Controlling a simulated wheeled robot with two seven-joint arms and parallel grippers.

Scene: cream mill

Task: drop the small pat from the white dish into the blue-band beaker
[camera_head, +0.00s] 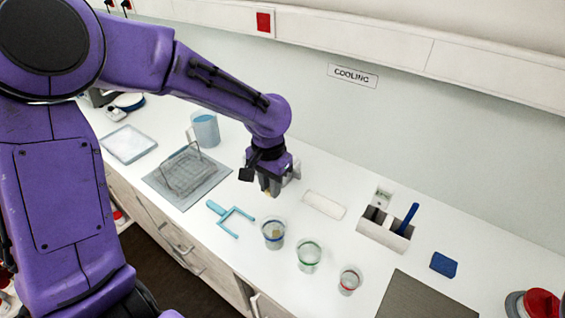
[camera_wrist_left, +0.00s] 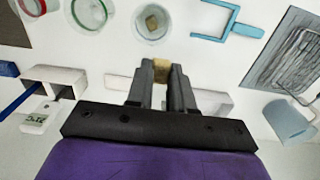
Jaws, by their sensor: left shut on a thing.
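My left gripper (camera_head: 268,188) is shut on a small tan pat, held above the bench between the white dish and the blue-band beaker. In the left wrist view the pat (camera_wrist_left: 160,64) sticks out between the fingertips (camera_wrist_left: 160,75). The blue-band beaker (camera_head: 273,241) stands upright just in front of the gripper; it also shows in the wrist view (camera_wrist_left: 138,24). A tan piece lies inside it. The white dish (camera_head: 324,205) is to the right of the gripper and looks empty. In the wrist view it is partly hidden behind the gripper. My right gripper is not in view.
A green-band beaker (camera_head: 308,262) and a red-band beaker (camera_head: 349,282) stand to the right. A blue forked tool (camera_head: 230,216) lies left of the blue-band beaker. A wire rack (camera_head: 182,175), a blue jug (camera_head: 206,130) and a white caddy (camera_head: 384,236) stand farther out.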

